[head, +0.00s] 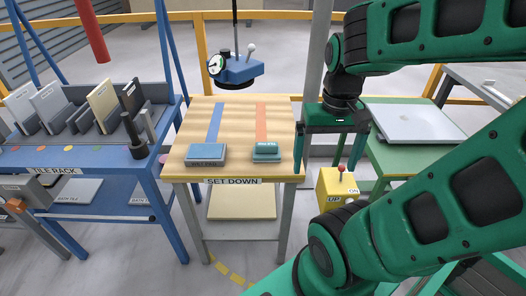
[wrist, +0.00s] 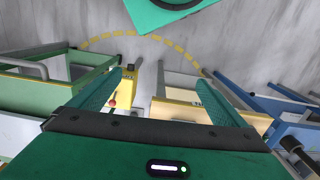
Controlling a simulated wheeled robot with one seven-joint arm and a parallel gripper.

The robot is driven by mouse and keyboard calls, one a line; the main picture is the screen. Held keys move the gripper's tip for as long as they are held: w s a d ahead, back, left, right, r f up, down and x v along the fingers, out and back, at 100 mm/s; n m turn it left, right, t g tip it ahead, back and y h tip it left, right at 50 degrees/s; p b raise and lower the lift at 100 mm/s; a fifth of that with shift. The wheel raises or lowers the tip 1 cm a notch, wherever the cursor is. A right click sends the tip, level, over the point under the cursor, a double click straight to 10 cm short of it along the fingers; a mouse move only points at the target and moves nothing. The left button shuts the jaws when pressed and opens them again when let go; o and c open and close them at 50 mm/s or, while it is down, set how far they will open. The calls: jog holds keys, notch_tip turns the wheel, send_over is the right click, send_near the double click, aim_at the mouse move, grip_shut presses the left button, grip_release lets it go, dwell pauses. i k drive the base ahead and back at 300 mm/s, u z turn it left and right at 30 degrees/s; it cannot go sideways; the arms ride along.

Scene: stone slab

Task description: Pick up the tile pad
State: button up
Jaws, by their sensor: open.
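Two small pads lie on the wooden set-down table (head: 235,118). The left one is a grey-blue block (head: 206,153) with a label on its front, at the end of a blue stripe. The right one is a teal pad (head: 266,148) with a raised top and a small label, at the end of an orange stripe. The lettering is too small to tell which is the tile pad. My gripper (head: 327,170) is open and empty, pointing down just past the table's right edge, right of the teal pad. In the wrist view my gripper (wrist: 158,74) shows nothing between its fingers.
A blue tile rack (head: 80,140) with upright tiles stands left. A blue device with a gauge (head: 236,70) hangs over the table's back. A yellow box with a red-knobbed lever (head: 338,188) is below my gripper. A green table (head: 405,150) bears a grey slab (head: 412,122) at right.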

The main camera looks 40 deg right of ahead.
aim_at(263, 152)
jog(key=u, duration=1.8)
jog(key=k, duration=1.35)
jog(key=z, duration=0.95)
jog(key=i, duration=1)
